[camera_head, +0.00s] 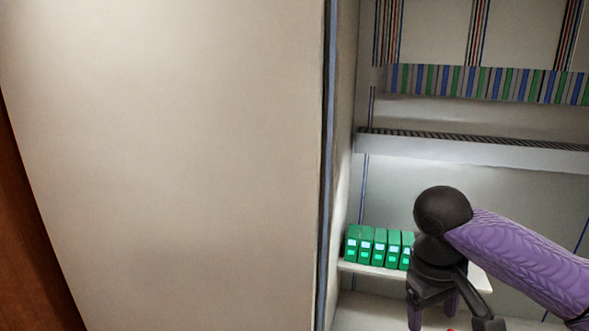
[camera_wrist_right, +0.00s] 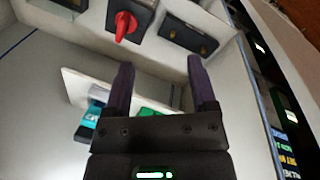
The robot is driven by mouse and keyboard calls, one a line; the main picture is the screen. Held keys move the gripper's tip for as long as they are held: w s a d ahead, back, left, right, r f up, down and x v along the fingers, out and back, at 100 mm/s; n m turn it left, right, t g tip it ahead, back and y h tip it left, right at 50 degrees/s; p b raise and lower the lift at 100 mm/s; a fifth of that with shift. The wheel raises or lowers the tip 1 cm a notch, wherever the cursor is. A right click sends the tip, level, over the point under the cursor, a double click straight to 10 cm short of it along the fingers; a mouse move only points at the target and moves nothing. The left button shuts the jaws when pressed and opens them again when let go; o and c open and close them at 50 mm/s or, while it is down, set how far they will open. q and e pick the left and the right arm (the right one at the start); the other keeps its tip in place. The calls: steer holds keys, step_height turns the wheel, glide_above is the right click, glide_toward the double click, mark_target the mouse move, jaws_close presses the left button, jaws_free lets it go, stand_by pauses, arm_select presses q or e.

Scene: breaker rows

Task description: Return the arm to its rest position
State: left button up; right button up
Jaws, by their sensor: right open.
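My right gripper (camera_head: 433,312) hangs from the purple right arm (camera_head: 525,255), in front of the open cabinet. In the right wrist view its two fingers (camera_wrist_right: 158,82) are spread apart with nothing between them. A row of green breakers (camera_head: 378,246) stands on a white shelf (camera_head: 372,268) to the left of the gripper. The gripper and wrist hide the right part of this row. In the right wrist view, a bit of green shows behind the gripper body, with a teal and black piece (camera_wrist_right: 90,118) on the shelf edge. My left gripper does not show.
A red rotary switch (camera_wrist_right: 124,27) on a dark box shows beyond the fingers in the right wrist view, with another dark box (camera_wrist_right: 188,32) beside it. The large pale cabinet door (camera_head: 180,150) fills the left of the head view. A slotted rail (camera_head: 470,145) crosses above the breakers.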

steer(key=s+a+f+n+t+y, duration=0.3)
steer(key=s+a+f+y, duration=0.2)
steer(key=s+a+f, duration=0.85)
steer(key=s+d+f+m+h+b, duration=0.2)
steer(key=s+d+f+m+h, duration=0.15)
steer(key=s+d+f, duration=0.4)
step_height(320, 180, down, 34)
steer(key=g+b, duration=0.1)
steer(key=b, duration=1.7)
arm_select(q)
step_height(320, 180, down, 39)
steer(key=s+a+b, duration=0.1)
steer(key=b, duration=1.7)
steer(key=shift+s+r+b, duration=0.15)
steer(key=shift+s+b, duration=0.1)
steer(key=shift+b, duration=0.1)
arm_select(e)
steer(key=s+d+f, duration=0.1)
steer(key=s+f, duration=0.4)
steer(key=f, duration=0.5)
steer(key=s+d+f+g, duration=0.1)
steer(key=s+f, duration=0.4)
steer(key=f, duration=0.6)
steer(key=s+d+f, duration=0.1)
steer(key=s+f, duration=0.4)
steer(key=f, duration=0.5)
steer(key=shift+s+d+f+g, duration=0.2)
steer(key=shift+d+f+g, duration=0.15)
steer(key=shift+d+g, duration=0.05)
